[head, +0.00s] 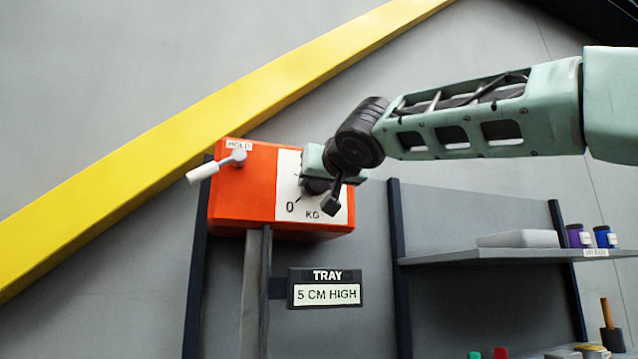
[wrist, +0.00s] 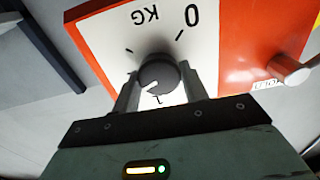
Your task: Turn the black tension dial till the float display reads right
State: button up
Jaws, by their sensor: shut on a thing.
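The black tension dial (wrist: 158,76) is a round knob with a white pointer mark, on a white KG scale plate (head: 335,208) on an orange box (head: 243,190). In the wrist view, upside down, my gripper (wrist: 160,88) has one finger on each side of the dial, shut on it. The white mark points to the lower left, near a partly hidden figure. In the head view my gripper (head: 318,183) covers most of the dial. The float display (head: 327,288) hangs below the box, labelled TRAY, and reads "5 CM HIGH".
A lever with a white handle (head: 203,173) sticks out from the box's left side, under a HOLD label. A shelf (head: 500,256) at right carries a grey block and small purple and blue bottles. A yellow beam (head: 150,170) crosses the wall behind.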

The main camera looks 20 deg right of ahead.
jog(key=shift+n+b, duration=0.5)
jog(key=shift+n, duration=0.9)
jog(key=o, duration=1)
jog(key=shift+s+b, duration=4.4)
jog(key=shift+s, duration=4.3)
